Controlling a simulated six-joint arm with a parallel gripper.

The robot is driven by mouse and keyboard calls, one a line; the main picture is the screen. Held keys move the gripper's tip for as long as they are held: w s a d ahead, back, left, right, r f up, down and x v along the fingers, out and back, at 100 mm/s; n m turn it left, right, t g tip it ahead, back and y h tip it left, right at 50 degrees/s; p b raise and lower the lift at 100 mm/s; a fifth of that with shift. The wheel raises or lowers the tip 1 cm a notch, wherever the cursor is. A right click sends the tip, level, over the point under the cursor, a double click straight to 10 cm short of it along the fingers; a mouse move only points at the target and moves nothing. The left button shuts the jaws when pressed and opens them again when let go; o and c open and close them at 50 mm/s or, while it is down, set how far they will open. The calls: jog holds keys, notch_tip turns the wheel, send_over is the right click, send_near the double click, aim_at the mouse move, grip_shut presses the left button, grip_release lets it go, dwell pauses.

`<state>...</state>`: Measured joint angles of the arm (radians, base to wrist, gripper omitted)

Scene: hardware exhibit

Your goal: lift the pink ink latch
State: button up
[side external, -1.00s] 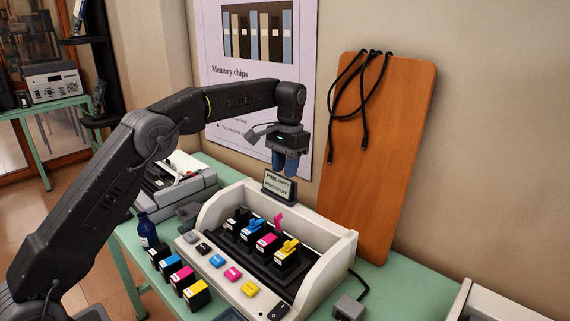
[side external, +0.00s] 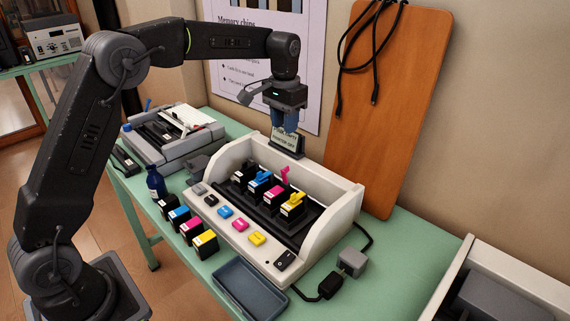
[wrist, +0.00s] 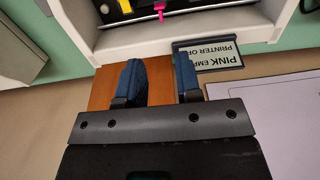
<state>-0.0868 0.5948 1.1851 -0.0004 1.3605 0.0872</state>
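The pink ink latch (side external: 285,173) sticks up at a tilt above the pink cartridge (side external: 271,193) in the white printer (side external: 341,214). The other latches in the row, such as the yellow one (side external: 293,202), look lower. My gripper (side external: 285,125) points down above and behind the printer, clear of the latch. Its two blue fingers are apart with nothing between them in the wrist view (wrist: 162,78).
A small sign (wrist: 211,60) reading partly "PINK" and "PRINTER" stands behind the printer, near my gripper. Loose cartridges (side external: 191,232), a blue bottle (side external: 155,182) and a dark tray (side external: 250,284) lie in front. An orange-brown board (side external: 390,110) leans on the wall.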

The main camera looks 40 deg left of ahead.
aim_at(285, 168)
notch_tip(285, 168, down, 13)
jog(key=shift+f, duration=0.15)
jog(key=shift+c, duration=0.2)
jog(key=shift+w, duration=0.1)
grip_shut()
